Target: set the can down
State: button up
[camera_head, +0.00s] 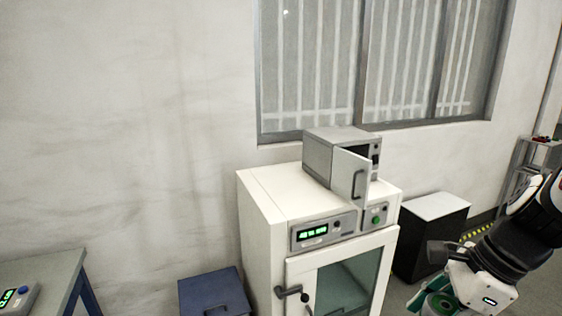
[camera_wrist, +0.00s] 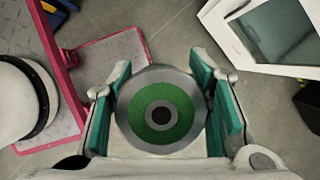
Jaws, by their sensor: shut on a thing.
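The can (camera_wrist: 160,110) shows end-on in the wrist view, a round grey top with a green ring and a dark centre. My gripper (camera_wrist: 165,85) is shut on it, with teal finger pads on its left and right sides. In the head view my gripper (camera_head: 442,296) is at the lower right edge, and part of the can (camera_head: 437,304) shows between its fingers, cut off by the frame's bottom. The can is held with grey floor visible around and beyond it in the wrist view. Its lower part is hidden.
A white cabinet (camera_head: 262,204) with a glass door stands at centre, bearing a small grey oven (camera_head: 328,150) with its door open. A black box with a white top (camera_head: 436,206) is beside it. A blue box (camera_head: 214,291) is at left. A pink-red frame (camera_wrist: 105,62) lies near the gripper.

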jog(key=w+f+n+g, duration=0.45)
jog(key=w+n, duration=0.65)
jog(key=w, duration=0.5)
jog(key=w+a+f+n+g+h+b, duration=0.1)
jog(key=w+a+f+n+h, duration=0.3)
jog(key=w+f+n, duration=0.6)
notch_tip(320, 180, down, 3)
jog(key=shift+w+a+r+n, duration=0.15)
jog(key=shift+a+n, duration=0.1)
jog(key=shift+n, duration=0.15)
